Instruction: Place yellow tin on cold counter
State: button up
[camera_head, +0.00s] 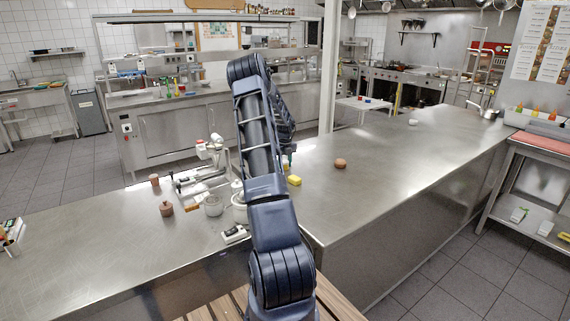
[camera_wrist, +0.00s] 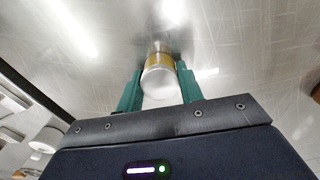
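The yellow tin (camera_wrist: 160,61) shows in the wrist view, with a yellow band and a pale round end toward the camera. It is between the two green fingers of my gripper (camera_wrist: 160,84), close to both. I cannot tell whether the fingers press on it or stand just around it. The steel counter surface (camera_wrist: 225,40) lies behind the tin; any gap between them is unclear. Which surface is the cold counter is not marked.
A scale-like device (camera_head: 207,165), a glass jar (camera_head: 213,205) and a brown pot (camera_head: 166,209) crowd the left counter (camera_head: 90,260). The right counter is mostly clear.

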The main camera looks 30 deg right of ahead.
aim_at(285, 161)
jog(key=o, duration=0.4)
notch_tip(285, 161, up, 12)
jog(key=s+a+r+n+t, duration=0.1)
jog(key=s+a+r+n, duration=0.2)
jog(key=a+r+n, duration=0.3)
jog(key=s+a+r+n, duration=0.3)
jog(key=a+r, duration=0.2)
jog(key=a, duration=0.3)
jog(key=s+a+r+n+t+y, duration=0.1)
jog(key=s+a+r+n, duration=0.35)
jog(key=a, duration=0.25)
jog(key=s+a+r+n+t, duration=0.1)
jog(key=s+a+r+n, duration=0.2)
jog(key=s+a+n, duration=0.3)
jog(key=s+a+f+n, duration=0.1)
jog(key=s+a+n, duration=0.7)
jog(key=s, duration=0.3)
jog(key=s+a+f+n+t+h, duration=0.1)
jog(key=s+a+n, duration=0.8)
jog(key=s, duration=0.3)
jog(key=shift+s+a+n+t, duration=0.25)
jog(key=shift+a+n+t, duration=0.05)
jog(key=shift+n, duration=0.35)
